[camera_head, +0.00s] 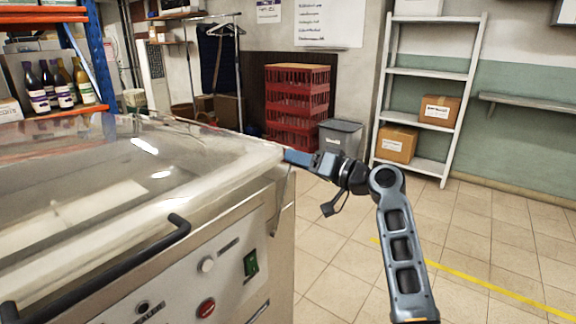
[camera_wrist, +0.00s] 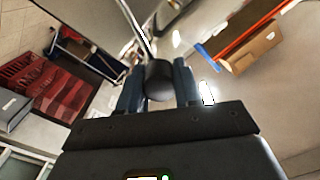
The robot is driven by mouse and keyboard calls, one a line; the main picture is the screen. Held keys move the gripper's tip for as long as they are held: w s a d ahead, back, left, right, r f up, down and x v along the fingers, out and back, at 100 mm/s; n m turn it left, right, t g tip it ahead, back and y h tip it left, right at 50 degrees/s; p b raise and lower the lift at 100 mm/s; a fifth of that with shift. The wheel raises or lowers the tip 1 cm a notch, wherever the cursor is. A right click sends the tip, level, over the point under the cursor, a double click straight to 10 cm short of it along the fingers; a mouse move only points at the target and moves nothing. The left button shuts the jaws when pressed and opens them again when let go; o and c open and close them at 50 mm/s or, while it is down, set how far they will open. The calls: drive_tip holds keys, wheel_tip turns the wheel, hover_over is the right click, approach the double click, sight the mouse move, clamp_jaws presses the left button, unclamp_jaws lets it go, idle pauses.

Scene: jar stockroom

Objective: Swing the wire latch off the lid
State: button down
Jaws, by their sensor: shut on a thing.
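A steel machine with a clear domed lid (camera_head: 222,160) fills the left of the head view. The lid is down. My gripper (camera_head: 292,156) is at the lid's right front corner. In the wrist view, its two fingers (camera_wrist: 157,84) are closed around the dark rounded knob of the wire latch (camera_wrist: 159,72). The latch's thin metal rod runs from the knob up and left. In the head view my fingers and the lid's corner hide the knob, and I cannot tell how the latch sits against the lid.
A black bar handle (camera_head: 165,246) runs along the machine's front, above a control panel with a red button (camera_head: 206,307). Red crates (camera_head: 296,105), a grey bin (camera_head: 340,137) and a white shelf (camera_head: 428,70) stand behind. The tiled floor at right is clear.

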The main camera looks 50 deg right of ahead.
drive_tip(key=d+f+m+b, duration=0.4)
drive_tip(key=d+f+m, duration=0.7)
drive_tip(key=d+f, duration=0.1)
drive_tip(key=shift+f+b, duration=0.3)
drive_tip(key=shift+f, duration=0.6)
drive_tip(key=shift+w+f, duration=0.1)
drive_tip(key=c, duration=1)
unclamp_jaws()
drive_tip(key=shift+f, duration=0.1)
drive_tip(key=shift+o, duration=1.1)
